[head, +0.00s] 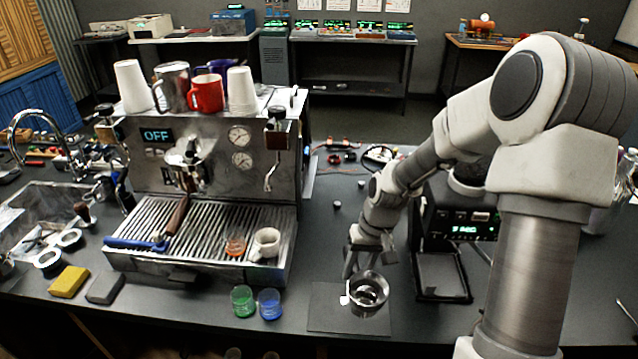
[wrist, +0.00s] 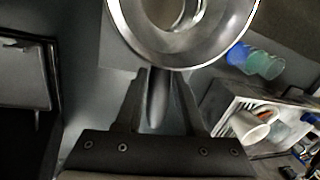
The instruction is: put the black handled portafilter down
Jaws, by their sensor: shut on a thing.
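The black handled portafilter (head: 369,292) shows its round metal basket over the dark mat (head: 322,318) at the counter's front. In the wrist view, its metal rim (wrist: 183,60) fills the top and its black handle (wrist: 157,108) lies between my fingers. My gripper (head: 364,266) is shut on that handle; it also shows in the wrist view (wrist: 162,78). In the head view my gripper hides the handle. I cannot tell whether the portafilter touches the mat.
A grinder (head: 455,225) stands close to the right of my gripper. Green (head: 243,301) and blue (head: 269,303) cups stand left of the mat.

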